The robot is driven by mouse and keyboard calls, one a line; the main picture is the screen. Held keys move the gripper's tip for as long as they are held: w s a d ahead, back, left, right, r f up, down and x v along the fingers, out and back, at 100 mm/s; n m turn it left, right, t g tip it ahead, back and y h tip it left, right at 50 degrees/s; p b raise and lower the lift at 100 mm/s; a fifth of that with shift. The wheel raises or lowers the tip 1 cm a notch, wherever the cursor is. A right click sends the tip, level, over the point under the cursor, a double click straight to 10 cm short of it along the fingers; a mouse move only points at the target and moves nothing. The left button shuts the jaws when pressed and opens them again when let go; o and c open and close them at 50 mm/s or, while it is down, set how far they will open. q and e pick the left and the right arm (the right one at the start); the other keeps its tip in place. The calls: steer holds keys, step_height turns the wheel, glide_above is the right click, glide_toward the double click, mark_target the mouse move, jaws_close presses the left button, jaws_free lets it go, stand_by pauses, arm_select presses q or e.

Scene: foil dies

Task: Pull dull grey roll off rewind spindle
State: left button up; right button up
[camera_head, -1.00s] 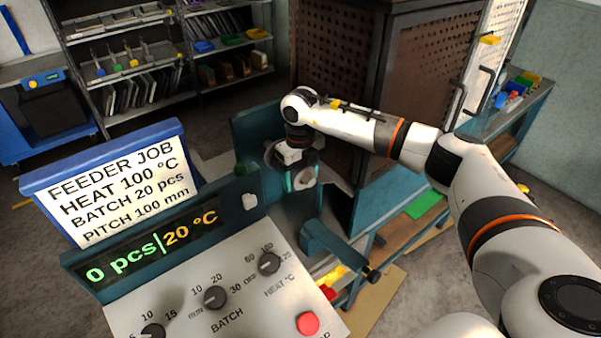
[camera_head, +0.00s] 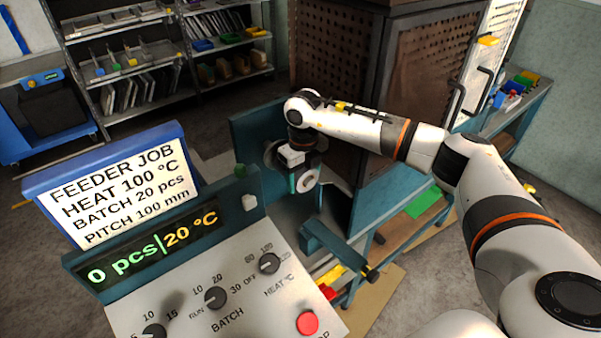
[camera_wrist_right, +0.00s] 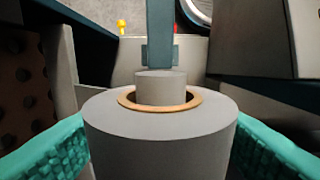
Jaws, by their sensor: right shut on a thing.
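The dull grey roll (camera_wrist_right: 160,135) fills the lower middle of the right wrist view, with a thin brown core ring. A narrower grey spindle (camera_wrist_right: 160,87) shows through the core. My right gripper (camera_head: 298,178) has its teal pads on both sides of the roll and is shut on it. In the head view the roll (camera_head: 308,181) shows its pale round end just under the gripper, in front of the teal machine plate. That view does not show how much of the spindle is inside the roll. My left gripper is out of view.
The control panel (camera_head: 245,285) with knobs and a red button stands in front. A tall perforated cabinet (camera_head: 335,75) is close behind my right arm. Shelves stand at the back left.

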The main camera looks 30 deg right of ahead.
steer(key=s+d+p, duration=0.2)
steer(key=s, duration=1.2)
steer(key=shift+s, duration=0.25)
stand_by(1.4)
steer(key=shift+r, duration=0.1)
steer(key=s+r+p, duration=0.2)
steer(key=r, duration=0.1)
steer(key=s+r+p, duration=0.1)
steer(key=r, duration=0.1)
steer(key=shift+d, duration=0.25)
stand_by(0.3)
steer(key=shift+a, duration=0.1)
stand_by(0.5)
